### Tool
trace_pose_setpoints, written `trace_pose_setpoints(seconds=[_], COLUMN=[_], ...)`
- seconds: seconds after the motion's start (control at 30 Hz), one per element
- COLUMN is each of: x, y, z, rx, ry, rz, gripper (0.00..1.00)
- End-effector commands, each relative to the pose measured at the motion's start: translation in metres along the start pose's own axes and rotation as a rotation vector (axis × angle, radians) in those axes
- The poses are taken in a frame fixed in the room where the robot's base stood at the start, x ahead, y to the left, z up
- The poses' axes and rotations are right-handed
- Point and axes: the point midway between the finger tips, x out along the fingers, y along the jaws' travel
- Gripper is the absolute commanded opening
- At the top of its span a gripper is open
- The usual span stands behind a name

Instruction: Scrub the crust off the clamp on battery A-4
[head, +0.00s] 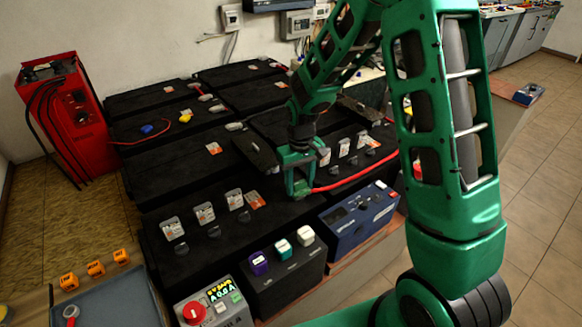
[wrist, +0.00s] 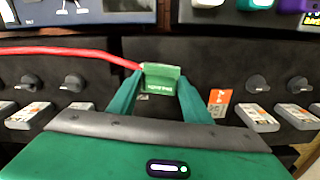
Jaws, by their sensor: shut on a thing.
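My gripper (head: 297,178) is shut on a small green block with a printed label (wrist: 160,77), between its two fingers in the wrist view. A red cable (wrist: 70,50) runs up to this block from the left; in the head view the cable (head: 350,181) stretches to the right of my gripper. The gripper is low over the black batteries, at the front row. The front battery (head: 190,262) has several grey-white tagged parts and dark knobs on top. I cannot read which battery is A-4, and I cannot make out any crust.
A blue unit (head: 360,217) and a black box (head: 285,285) with purple, teal and white caps stand in front. A grey box with a red button (head: 194,313) is beside them. A red charger (head: 70,115) stands left. Tiled floor (head: 545,200) is clear at right.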

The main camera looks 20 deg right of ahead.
Motion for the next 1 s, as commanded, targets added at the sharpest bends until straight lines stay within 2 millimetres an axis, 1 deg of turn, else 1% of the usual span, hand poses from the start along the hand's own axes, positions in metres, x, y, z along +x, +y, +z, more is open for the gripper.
trace_pose_setpoints(seconds=[0.27, 0.33, 0.37, 0.4, 1.0], x=[0.0, -0.005, -0.01, -0.021, -0.074], y=[-0.015, -0.015, -0.015, -0.015, -0.015], z=[-0.001, -0.001, -0.002, -0.002, -0.001], rx=[0.013, 0.015, 0.015, 0.015, 0.016], ry=[0.0, 0.0, 0.003, 0.006, 0.001], rz=[0.0, 0.001, 0.001, 0.001, 0.001], gripper=[0.23, 0.23, 0.23, 0.23, 0.23])
